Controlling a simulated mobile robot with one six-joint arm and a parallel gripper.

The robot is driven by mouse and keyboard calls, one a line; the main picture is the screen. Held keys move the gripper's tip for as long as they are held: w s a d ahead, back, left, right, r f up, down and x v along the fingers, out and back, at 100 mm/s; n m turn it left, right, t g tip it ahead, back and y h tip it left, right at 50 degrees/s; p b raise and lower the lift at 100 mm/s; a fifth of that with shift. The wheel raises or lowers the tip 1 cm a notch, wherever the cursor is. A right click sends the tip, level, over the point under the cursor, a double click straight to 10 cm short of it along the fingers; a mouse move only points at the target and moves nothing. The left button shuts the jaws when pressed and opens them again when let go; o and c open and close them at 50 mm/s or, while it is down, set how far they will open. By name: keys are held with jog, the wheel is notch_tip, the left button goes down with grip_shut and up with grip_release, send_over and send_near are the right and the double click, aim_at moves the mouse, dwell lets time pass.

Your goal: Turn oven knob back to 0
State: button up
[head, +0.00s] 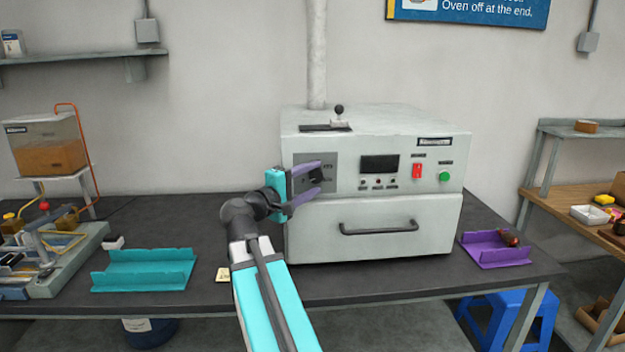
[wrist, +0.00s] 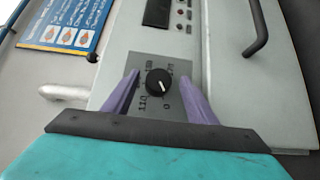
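The oven (head: 400,215) is a pale grey box on the dark bench. Its knob (wrist: 158,82) is black and round, with a small white mark toward the lower right in the wrist view. It sits on a grey dial plate (wrist: 150,62) with printed numbers; "0" and "110" are legible below it. In the head view the knob is hidden by my gripper (head: 316,178), which is in front of the oven's left face. In the wrist view my gripper (wrist: 160,75) is open, its purple fingers either side of the knob, apart from it. Finger depth is unclear.
The front has a display (head: 380,165), a red switch (head: 417,171), a green button (head: 445,176) and a drawer handle (head: 392,228). A teal tray (head: 145,281) lies left on the bench; a purple tray (head: 490,262) with a small part lies right. A winding machine (head: 60,265) stands far left.

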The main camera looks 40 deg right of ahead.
jog(key=shift+w+a, duration=0.1)
jog(key=shift+a, duration=0.45)
jog(key=s+a+b, duration=0.1)
jog(key=a+b, duration=0.3)
jog(key=a, duration=0.9)
jog(key=shift+s+d, duration=0.1)
